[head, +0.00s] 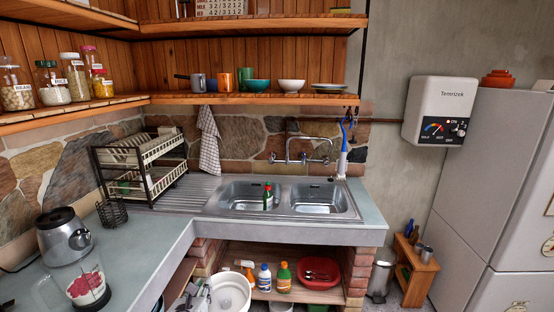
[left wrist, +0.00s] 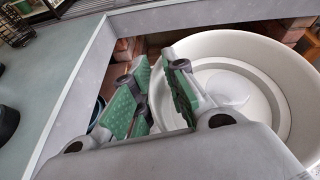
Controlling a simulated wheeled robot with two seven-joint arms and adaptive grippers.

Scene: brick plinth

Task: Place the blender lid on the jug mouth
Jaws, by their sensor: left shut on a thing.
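The blender lid (head: 232,291) is a round white piece with a raised rim, at the bottom of the head view in front of the counter edge. It fills the right of the left wrist view (left wrist: 282,62). My left gripper (head: 200,291) is shut on the lid at its left rim; its green-padded fingers also show in the left wrist view (left wrist: 160,95). The fingers hide part of the rim. The clear jug (head: 86,283) with a red flower print and dark base is on the counter at lower left, apart from the lid. My right gripper is out of view.
A silver kettle-like appliance (head: 63,237) stands behind the jug. A wire basket (head: 112,213) and dish rack (head: 140,165) are farther back. The counter edge (head: 176,257) lies between the jug and the lid. Bottles (head: 284,276) and a red basin (head: 319,272) are under the sink.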

